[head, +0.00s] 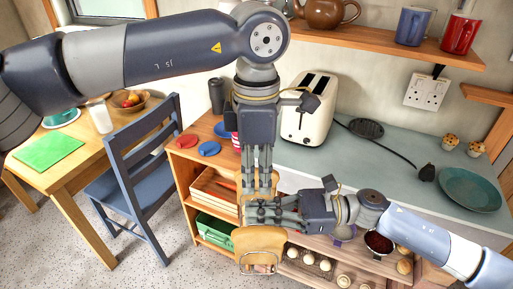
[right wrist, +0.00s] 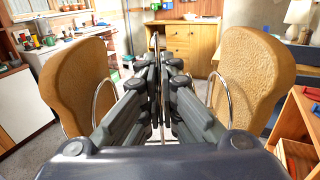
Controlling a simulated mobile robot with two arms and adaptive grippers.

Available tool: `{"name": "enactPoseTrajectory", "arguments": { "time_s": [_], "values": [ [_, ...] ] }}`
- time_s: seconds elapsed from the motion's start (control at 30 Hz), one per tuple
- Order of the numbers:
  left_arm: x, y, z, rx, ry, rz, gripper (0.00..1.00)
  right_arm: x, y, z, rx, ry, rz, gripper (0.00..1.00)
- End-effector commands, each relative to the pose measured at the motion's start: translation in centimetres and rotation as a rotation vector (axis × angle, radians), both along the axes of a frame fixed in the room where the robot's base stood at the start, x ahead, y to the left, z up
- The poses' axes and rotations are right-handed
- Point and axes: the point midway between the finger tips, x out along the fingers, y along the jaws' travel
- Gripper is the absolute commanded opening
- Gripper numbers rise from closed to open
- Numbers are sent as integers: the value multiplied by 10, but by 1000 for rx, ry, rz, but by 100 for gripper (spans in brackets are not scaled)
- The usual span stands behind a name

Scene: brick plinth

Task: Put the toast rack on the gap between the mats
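The toast rack (head: 259,267) is a thin wire frame holding slices of brown toast. It is at the lower middle of the head view, in front of the shelf unit. My right gripper (head: 252,213) is shut on its middle wire. In the right wrist view the shut fingers (right wrist: 155,75) lie between two toast slices, with wire loops beside them. My left gripper (head: 258,188) points down, overlapping the far slice; its fingers look close together, but I cannot tell whether they are shut or touching.
A dark cup (head: 216,95) stands behind the mats, and a cream toaster (head: 309,108) on the counter to the right. A blue chair (head: 134,172) and a table with a green mat (head: 48,150) are at left. Crates fill the shelves below.

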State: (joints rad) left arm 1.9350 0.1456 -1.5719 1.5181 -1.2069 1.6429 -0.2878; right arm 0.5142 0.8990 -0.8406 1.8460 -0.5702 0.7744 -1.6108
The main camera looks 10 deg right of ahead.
Motion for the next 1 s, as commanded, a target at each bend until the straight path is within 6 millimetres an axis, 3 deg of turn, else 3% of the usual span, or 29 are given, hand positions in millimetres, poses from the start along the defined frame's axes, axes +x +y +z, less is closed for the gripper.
{"name": "enactPoseTrajectory", "arguments": {
  "time_s": [0.1, 0.3, 0.67, 0.77, 0.93, 1.0],
  "values": [
    [0, 1, -20, 0, 0, 1, 25, 0, 0, 1, 1, -1, 0, 0],
    [0, 0, -38, -1, -1, 1, 25, 0, 0, 1, 1, -1, 0, 0],
    [0, 0, -43, -1, -2, 2, 25, 0, 0, 1, 1, -1, 0, 0],
    [0, 0, -43, -1, -2, 2, 2, 0, 0, 1, 1, -1, 0, 0],
    [0, 0, -43, -1, -2, 1, 0, 0, 0, 1, 1, -1, 1, 0],
    [1, 0, -42, -2, -3, 2, 0, 0, 0, 1, 1, -1, 1, 14]
  ]
}}
